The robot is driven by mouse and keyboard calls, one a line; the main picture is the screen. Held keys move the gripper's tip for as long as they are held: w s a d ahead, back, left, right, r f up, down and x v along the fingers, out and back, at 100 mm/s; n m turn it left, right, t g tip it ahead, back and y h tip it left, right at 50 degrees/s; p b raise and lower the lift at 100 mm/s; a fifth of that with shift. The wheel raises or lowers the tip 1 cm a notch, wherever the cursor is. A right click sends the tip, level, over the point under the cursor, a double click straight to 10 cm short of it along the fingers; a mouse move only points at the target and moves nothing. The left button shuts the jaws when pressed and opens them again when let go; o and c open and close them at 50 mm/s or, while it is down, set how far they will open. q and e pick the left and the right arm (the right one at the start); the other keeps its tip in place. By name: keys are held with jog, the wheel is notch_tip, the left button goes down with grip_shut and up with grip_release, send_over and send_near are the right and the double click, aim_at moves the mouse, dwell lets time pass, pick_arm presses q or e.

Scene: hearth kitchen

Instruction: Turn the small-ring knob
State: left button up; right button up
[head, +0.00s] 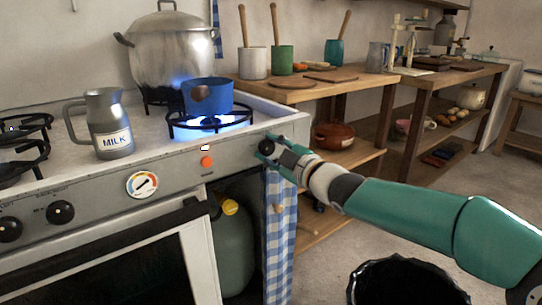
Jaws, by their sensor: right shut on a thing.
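The small-ring knob (265,146) is a dark round knob at the right end of the stove's front panel. My right gripper (268,151) comes in from the right and is shut on it; its fingers cover part of the knob, so its pointer cannot be read. The small ring (214,125) at the stove's right front burns with a blue flame. A blue pot (208,96) stands over that flame. My left gripper is not in view.
A large lidded metal pot (170,50) stands at the back, with blue flame beside its base. A grey milk jug (108,125) stands on the stovetop. An orange button (207,162) and a dial (142,184) sit left of the knob. A checked cloth (280,235) hangs below.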

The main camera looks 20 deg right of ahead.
jog(key=shift+a+f+n, duration=0.1)
jog(key=shift+f+n, duration=0.1)
jog(key=shift+n, duration=0.2)
jog(key=o, duration=1.1)
jog(key=shift+o, duration=0.2)
jog(key=shift+r, duration=0.1)
jog(key=shift+s, duration=0.15)
jog(key=shift+s+d, duration=0.2)
jog(key=shift+s, duration=0.05)
jog(key=v, duration=1.1)
jog(key=shift+s, duration=0.1)
